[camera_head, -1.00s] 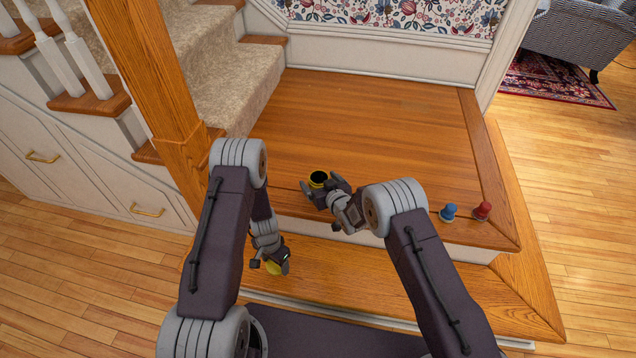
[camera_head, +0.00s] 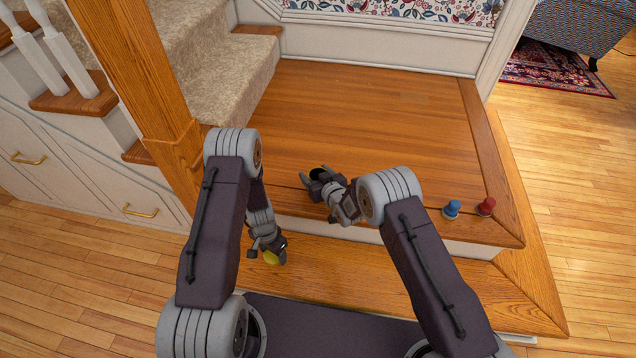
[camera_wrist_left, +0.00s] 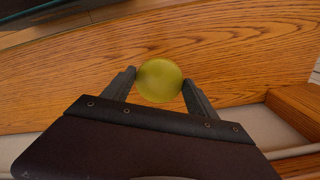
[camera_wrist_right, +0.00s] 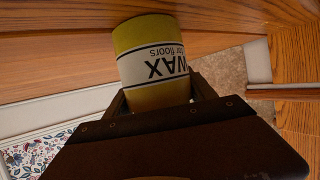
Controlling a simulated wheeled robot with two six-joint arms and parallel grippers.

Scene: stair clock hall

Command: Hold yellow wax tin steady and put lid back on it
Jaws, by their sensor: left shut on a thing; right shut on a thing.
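The yellow wax tin (camera_wrist_right: 150,62), with a white label reading "WAX for floors", is held between the fingers of my right gripper (camera_wrist_right: 160,100). In the head view my right gripper (camera_head: 318,183) is over the front part of the wooden landing, and the tin's dark open top (camera_head: 317,174) just shows, mostly hidden by the gripper. The round yellow lid (camera_wrist_left: 159,81) is held between the fingertips of my left gripper (camera_wrist_left: 158,88). In the head view the lid (camera_head: 271,257) is in my left gripper (camera_head: 268,250), lower and left of the tin, over the lower step. Lid and tin are apart.
A blue stamp-like object (camera_head: 452,209) and a red one (camera_head: 486,206) stand at the right front of the landing (camera_head: 390,110). A wooden newel post (camera_head: 140,80) rises at the left beside carpeted stairs. The landing's middle is clear.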

